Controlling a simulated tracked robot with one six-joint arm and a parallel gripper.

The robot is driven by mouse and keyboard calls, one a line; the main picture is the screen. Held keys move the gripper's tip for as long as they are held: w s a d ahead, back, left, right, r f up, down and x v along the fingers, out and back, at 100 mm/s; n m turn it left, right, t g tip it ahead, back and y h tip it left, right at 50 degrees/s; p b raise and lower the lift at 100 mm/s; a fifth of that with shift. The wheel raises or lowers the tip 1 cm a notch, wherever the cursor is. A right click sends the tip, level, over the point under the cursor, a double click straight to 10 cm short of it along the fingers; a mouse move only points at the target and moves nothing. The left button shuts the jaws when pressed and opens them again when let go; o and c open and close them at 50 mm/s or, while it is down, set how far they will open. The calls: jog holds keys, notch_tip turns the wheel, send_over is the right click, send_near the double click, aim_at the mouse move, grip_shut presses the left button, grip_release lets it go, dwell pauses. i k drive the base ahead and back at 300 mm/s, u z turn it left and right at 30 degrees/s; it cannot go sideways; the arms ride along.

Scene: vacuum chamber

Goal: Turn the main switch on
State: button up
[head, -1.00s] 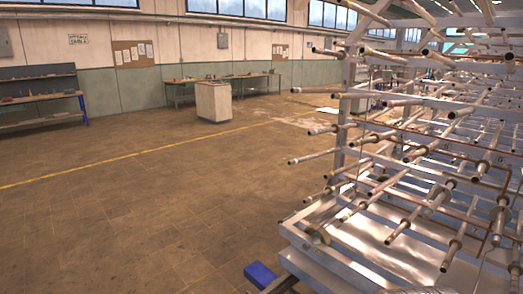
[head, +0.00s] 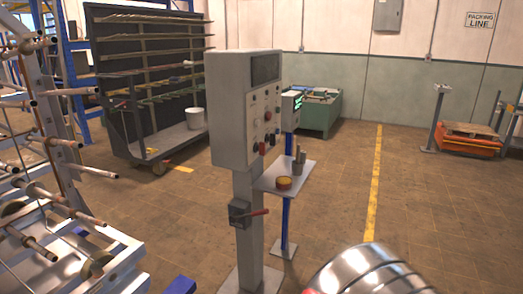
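A grey control cabinet (head: 245,105) stands on a post in the middle of the head view. Its right-hand face carries a dark display, a red button (head: 267,115) and several small knobs. My gripper is not in view.
A small shelf (head: 274,177) on a blue post holds a round yellow-red item and small cylinders beside the cabinet. A shiny ribbed metal body (head: 365,272) fills the bottom right. A metal rod rack (head: 75,250) stands left. Open floor (head: 330,190) lies right of the post.

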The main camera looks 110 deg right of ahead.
aim_at(260, 147)
jog(key=z, duration=4.9)
